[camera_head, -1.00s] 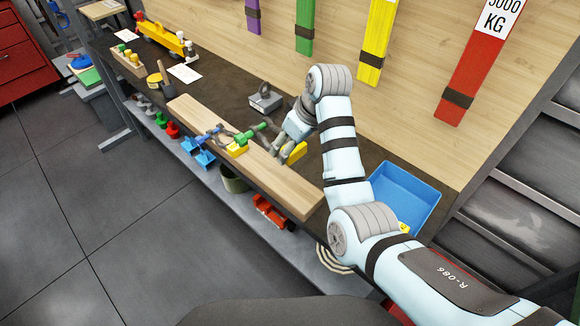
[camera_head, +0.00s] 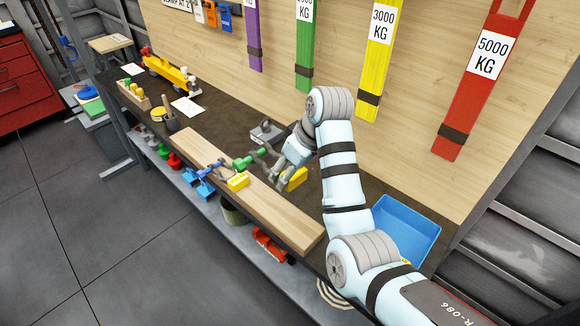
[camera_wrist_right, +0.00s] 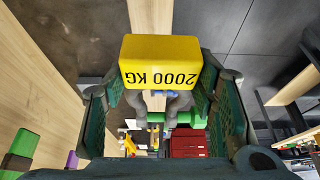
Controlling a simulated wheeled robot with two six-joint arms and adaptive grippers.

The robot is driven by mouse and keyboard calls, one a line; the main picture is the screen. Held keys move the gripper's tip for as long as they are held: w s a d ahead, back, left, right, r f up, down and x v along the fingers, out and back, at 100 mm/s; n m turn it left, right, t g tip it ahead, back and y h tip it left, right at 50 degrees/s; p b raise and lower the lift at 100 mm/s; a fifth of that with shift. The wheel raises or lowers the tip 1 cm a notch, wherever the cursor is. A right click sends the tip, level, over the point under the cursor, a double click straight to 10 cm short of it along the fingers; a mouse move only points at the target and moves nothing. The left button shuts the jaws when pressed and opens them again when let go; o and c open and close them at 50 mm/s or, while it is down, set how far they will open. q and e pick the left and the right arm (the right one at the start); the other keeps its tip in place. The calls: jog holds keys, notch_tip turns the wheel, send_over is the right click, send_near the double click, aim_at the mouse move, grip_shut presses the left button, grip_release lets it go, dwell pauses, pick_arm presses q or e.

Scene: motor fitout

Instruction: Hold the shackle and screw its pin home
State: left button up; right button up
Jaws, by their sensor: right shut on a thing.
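My right gripper (camera_head: 279,172) is above the wooden plank (camera_head: 285,222) on the bench. It is shut on a grey shackle (camera_wrist_right: 168,104). A yellow block marked 2000 KG (camera_wrist_right: 165,65) sits between the fingers in the right wrist view and partly covers the shackle. A yellow piece also shows beside the gripper in the head view (camera_head: 295,179). How far any pin is threaded cannot be seen. My left gripper is not in view.
A blue tray (camera_head: 405,225) stands on the right. A grey weight-like item (camera_head: 266,132) sits behind. Coloured straps hang on the wall. Shackles fill the shelf below.

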jog(key=shift+f, duration=0.15)
jog(key=shift+f, duration=0.6)
jog(key=shift+f+b, duration=0.3)
jog(key=shift+f, duration=0.05)
jog(key=shift+f, duration=0.4)
jog(key=shift+f, duration=0.65)
jog(key=shift+f+b, duration=0.45)
jog(key=shift+f, duration=0.25)
jog(key=shift+f, duration=0.35)
jog(key=shift+f, duration=0.75)
jog(key=shift+f+b, duration=0.35)
